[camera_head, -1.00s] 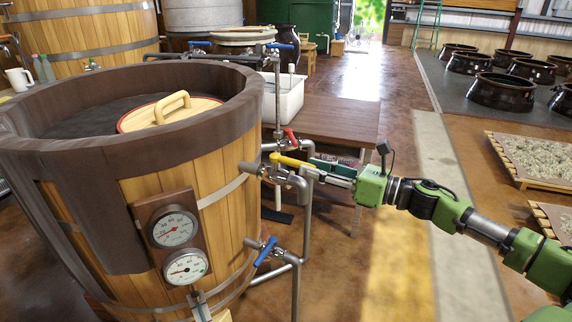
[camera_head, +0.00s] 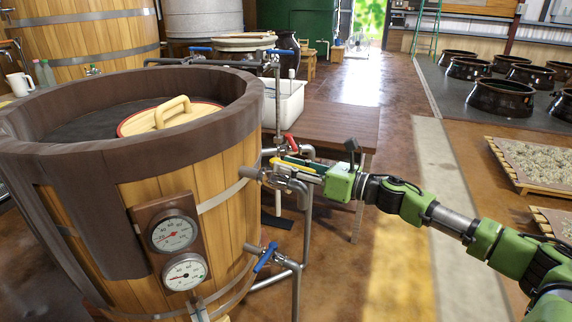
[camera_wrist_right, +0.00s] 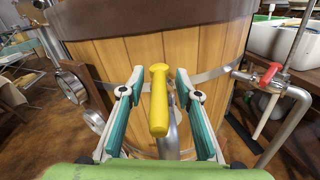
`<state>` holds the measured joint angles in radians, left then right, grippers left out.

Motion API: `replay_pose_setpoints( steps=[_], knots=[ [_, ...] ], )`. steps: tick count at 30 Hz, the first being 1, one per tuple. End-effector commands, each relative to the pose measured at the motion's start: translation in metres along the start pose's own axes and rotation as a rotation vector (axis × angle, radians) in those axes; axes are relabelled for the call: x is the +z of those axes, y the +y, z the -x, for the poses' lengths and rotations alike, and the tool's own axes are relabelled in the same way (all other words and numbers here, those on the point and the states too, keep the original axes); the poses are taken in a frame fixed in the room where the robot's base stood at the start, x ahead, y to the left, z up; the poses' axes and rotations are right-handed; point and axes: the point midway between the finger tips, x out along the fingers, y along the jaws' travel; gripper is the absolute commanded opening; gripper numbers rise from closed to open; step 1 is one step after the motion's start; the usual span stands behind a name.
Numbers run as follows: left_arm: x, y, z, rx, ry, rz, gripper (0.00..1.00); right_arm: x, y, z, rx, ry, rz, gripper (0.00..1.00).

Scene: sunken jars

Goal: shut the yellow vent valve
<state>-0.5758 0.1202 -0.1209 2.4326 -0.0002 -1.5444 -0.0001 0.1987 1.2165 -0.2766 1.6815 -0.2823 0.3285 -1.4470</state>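The yellow vent valve (camera_head: 299,169) is on the metal pipework at the right side of the wooden vat (camera_head: 228,172). Its yellow handle also shows in the right wrist view (camera_wrist_right: 158,98), where it points toward the camera. My right gripper (camera_head: 303,168) is at the handle; in the head view it hides part of it. In the right wrist view the gripper (camera_wrist_right: 160,92) is open, with one teal-padded finger on each side of the handle and a gap to both. My left gripper is not in view.
A red-handled valve (camera_head: 291,142) is just behind, and a blue-handled valve (camera_head: 265,254) is lower on the vat. Two gauges (camera_head: 174,234) hang on the vat's front. A wooden table (camera_head: 335,120) stands behind the pipes.

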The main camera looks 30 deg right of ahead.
Motion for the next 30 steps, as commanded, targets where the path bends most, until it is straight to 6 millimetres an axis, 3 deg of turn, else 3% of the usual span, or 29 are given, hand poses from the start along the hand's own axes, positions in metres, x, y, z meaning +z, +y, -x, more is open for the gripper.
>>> replay_pose_setpoints(
  steps=[16, 17, 20, 21, 30],
  knots=[
    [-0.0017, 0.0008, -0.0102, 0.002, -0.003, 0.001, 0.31, 0.0, 0.0005, -0.0104, 0.001, 0.001, 0.001, 0.31],
    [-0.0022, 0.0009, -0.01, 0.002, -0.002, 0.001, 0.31, 0.0, 0.0005, -0.0104, 0.001, 0.001, 0.001, 0.28],
    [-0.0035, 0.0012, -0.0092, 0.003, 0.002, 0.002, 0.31, 0.0, 0.0005, -0.0103, 0.001, 0.001, 0.001, 0.02],
    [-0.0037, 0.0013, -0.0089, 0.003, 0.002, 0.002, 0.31, 0.0001, 0.0005, -0.0103, 0.001, 0.001, 0.001, 0.0],
    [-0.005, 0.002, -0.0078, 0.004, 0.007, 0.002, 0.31, 0.0011, -0.0023, -0.0113, -0.008, -0.001, 0.001, 0.0]
  ],
)
